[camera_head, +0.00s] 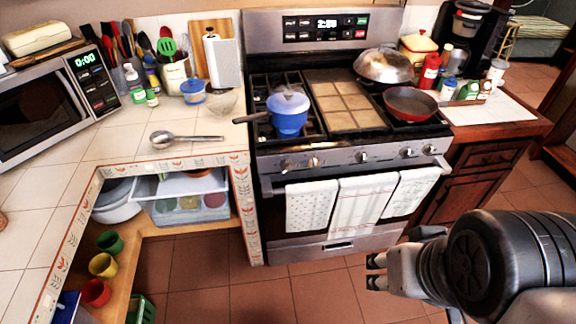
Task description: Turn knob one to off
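The stove (350,190) stands in the middle of the view with a row of several knobs along its front panel. The leftmost knob (287,166) is below the burner with the blue pot (287,113). Another knob (312,162) is just to its right. The knobs are too small to read their settings, and no label shows which is knob one. My gripper (377,272) is at the lower right, in front of and below the knob panel. Its fingertips are apart with nothing between them, and it touches nothing.
Towels (360,205) hang on the oven handle below the knobs. The blue pot's dark handle (250,117) sticks out left. A red pan (410,103) and a lidded pan (383,66) sit on the right burners. A ladle (185,138) lies on the left counter. The floor (215,270) ahead is clear.

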